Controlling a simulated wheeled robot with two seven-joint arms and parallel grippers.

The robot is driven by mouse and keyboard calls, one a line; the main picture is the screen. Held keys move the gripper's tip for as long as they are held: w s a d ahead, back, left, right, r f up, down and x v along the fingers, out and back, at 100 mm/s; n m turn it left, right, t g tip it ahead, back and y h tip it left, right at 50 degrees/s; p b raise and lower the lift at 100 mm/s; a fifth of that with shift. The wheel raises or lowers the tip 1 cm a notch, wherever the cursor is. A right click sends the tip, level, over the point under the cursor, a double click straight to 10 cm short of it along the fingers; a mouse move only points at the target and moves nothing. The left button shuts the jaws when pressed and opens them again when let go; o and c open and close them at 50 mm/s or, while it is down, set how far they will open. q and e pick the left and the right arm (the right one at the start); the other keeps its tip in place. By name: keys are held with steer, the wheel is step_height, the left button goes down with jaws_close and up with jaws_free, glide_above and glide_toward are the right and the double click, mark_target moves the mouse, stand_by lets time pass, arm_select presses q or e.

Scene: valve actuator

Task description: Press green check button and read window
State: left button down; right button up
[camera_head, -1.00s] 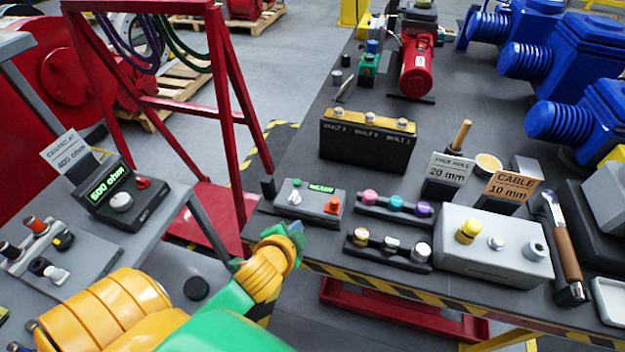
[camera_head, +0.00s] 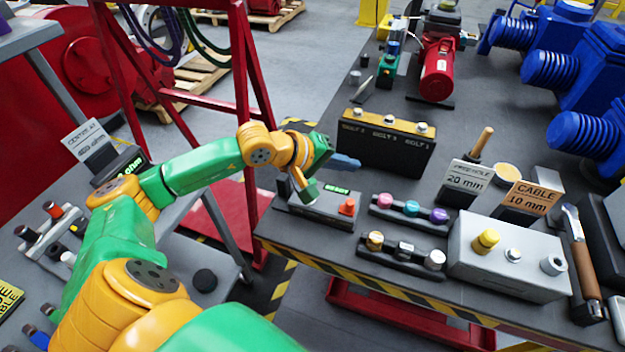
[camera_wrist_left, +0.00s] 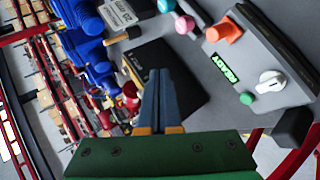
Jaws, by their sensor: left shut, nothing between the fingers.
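The grey check box (camera_head: 328,209) stands near the left corner of the dark table. It carries a lit green window (camera_head: 337,190) and an orange knob (camera_head: 347,206). In the wrist view the box shows its green button (camera_wrist_left: 246,99), white knob (camera_wrist_left: 270,82) and window (camera_wrist_left: 222,67); I cannot read the window's text surely. In the head view my arm hides the button. My left gripper (camera_head: 347,162) is shut and empty, above the far side of the box. In the wrist view its fingertips (camera_wrist_left: 162,75) appear left of the button, apart from it.
A black box with a yellow top (camera_head: 385,143) stands just behind the gripper. Racks with coloured knobs (camera_head: 408,211) and a grey box with a yellow knob (camera_head: 509,262) stand to the right. A red frame (camera_head: 240,85) rises at the left behind my arm.

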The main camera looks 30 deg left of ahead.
arm_select(q)
steer(key=a+m+y, duration=0.2)
steer(key=a+y, duration=0.2)
steer(key=a, duration=0.5)
steer(key=shift+w+a+y, duration=0.2)
steer(key=shift+a+y, duration=0.1)
steer(key=shift+y, duration=0.1)
steer(key=shift+f, duration=0.15)
step_height(320, 180, down, 8)
steer(key=b, duration=0.6)
steer(key=shift+f+b, duration=0.15)
steer(key=shift+b, duration=0.2)
steer(key=shift+f, duration=0.2)
stand_by(0.5)
steer(key=shift+f+b, duration=0.35)
steer(key=shift+b, duration=0.5)
